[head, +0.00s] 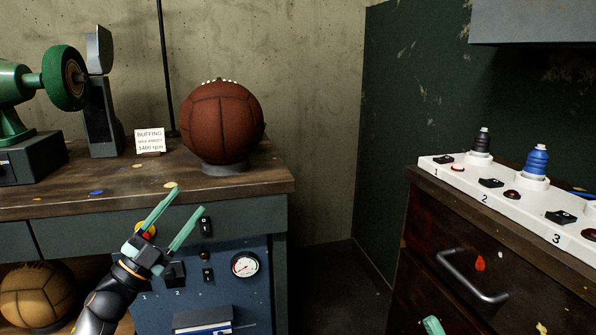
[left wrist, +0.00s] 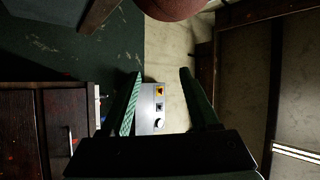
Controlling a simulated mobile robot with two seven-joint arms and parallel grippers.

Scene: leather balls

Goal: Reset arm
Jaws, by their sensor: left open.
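My left gripper (head: 186,200) is open and empty in the head view, in front of the left bench's control panel (head: 222,285). A green tip of my right gripper (head: 433,325) shows at the bottom edge of the head view; the rest is out of frame.
A brown leather ball (head: 222,125) rests on a stand on the left bench (head: 100,185), beside a buffing machine (head: 65,78). A tan ball (head: 38,294) sits on the shelf below. A wooden cabinet (head: 480,250) with a white numbered tray (head: 505,193) stands right. Between them is a gap.

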